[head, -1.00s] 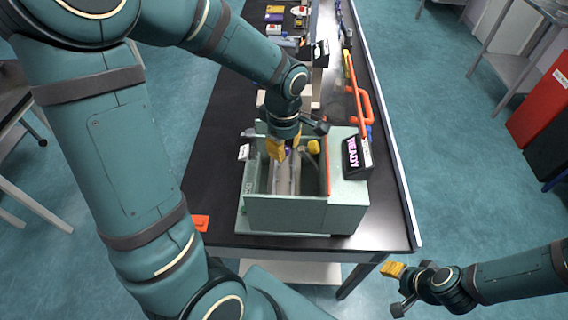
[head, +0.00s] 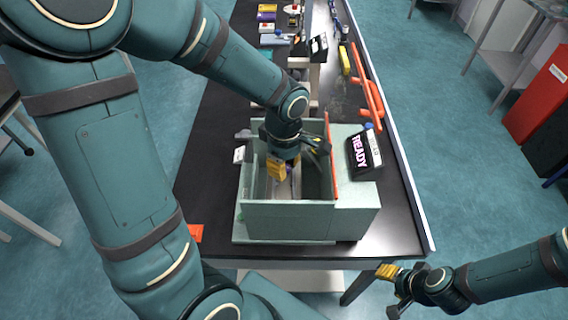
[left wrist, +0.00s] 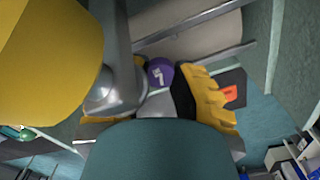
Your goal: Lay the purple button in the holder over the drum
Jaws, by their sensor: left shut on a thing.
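The open-topped pale green machine box (head: 290,222) stands near the table's front edge. My left gripper (head: 277,169) reaches down into it with yellow fingers. In the left wrist view, the purple button (left wrist: 160,72), with a white mark, sits between the fingers of my left gripper (left wrist: 170,85), which is shut on it. A pale cylinder, seemingly the drum (left wrist: 190,42), lies just beyond the button. A grey metal arm (left wrist: 112,70), perhaps the holder, passes close beside the button; any contact is unclear. My right gripper (head: 387,271) hangs empty off the table's front right; its finger gap is unclear.
A display reading READY (head: 365,152) sits on the machine's right side. A yellow knob (left wrist: 45,55) looms close in the left wrist view. An orange-edged wall (head: 331,160) borders the box. Orange handles (head: 371,98) lie behind.

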